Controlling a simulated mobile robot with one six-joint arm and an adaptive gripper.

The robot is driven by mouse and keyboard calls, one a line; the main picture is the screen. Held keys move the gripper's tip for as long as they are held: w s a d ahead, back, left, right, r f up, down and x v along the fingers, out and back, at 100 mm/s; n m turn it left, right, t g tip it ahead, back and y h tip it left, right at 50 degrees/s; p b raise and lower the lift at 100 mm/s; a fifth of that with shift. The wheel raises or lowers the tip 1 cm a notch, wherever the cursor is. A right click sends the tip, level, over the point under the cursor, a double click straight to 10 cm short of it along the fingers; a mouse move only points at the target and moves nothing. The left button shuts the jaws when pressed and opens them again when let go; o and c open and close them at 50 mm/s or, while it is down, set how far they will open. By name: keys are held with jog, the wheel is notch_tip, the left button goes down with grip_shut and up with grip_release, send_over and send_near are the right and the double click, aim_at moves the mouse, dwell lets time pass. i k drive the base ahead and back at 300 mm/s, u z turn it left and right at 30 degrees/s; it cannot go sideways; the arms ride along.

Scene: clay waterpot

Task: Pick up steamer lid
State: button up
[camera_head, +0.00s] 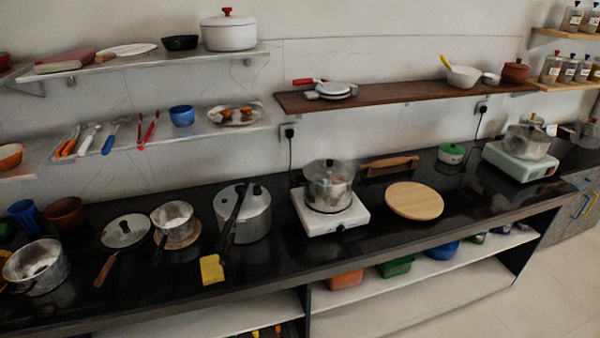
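My gripper is not in view. A shiny metal pot (330,196) stands on a white single burner near the middle of the black counter. A domed, see-through-looking lid (329,169) appears to sit on top of it; this may be the steamer lid, but I cannot be sure. A second metal pot (526,143) stands on a pale green burner at the right, with a lid that looks closed. A large metal pressure cooker (256,214) with a black handle stands left of the middle burner.
A round wooden board (414,200) lies right of the middle burner (331,218). A wooden rack (390,164) stands behind it. A yellow sponge (212,269) lies at the counter's front edge. Pans and pots crowd the left. Wall shelves (400,96) hang above. The counter right of the board looks clear.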

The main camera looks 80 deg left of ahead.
aim_at(317, 174)
jog(key=u, duration=0.05)
jog(key=k, duration=0.9)
jog(key=u, duration=2.35)
jog(key=i, duration=0.9)
jog(key=u, duration=0.05)
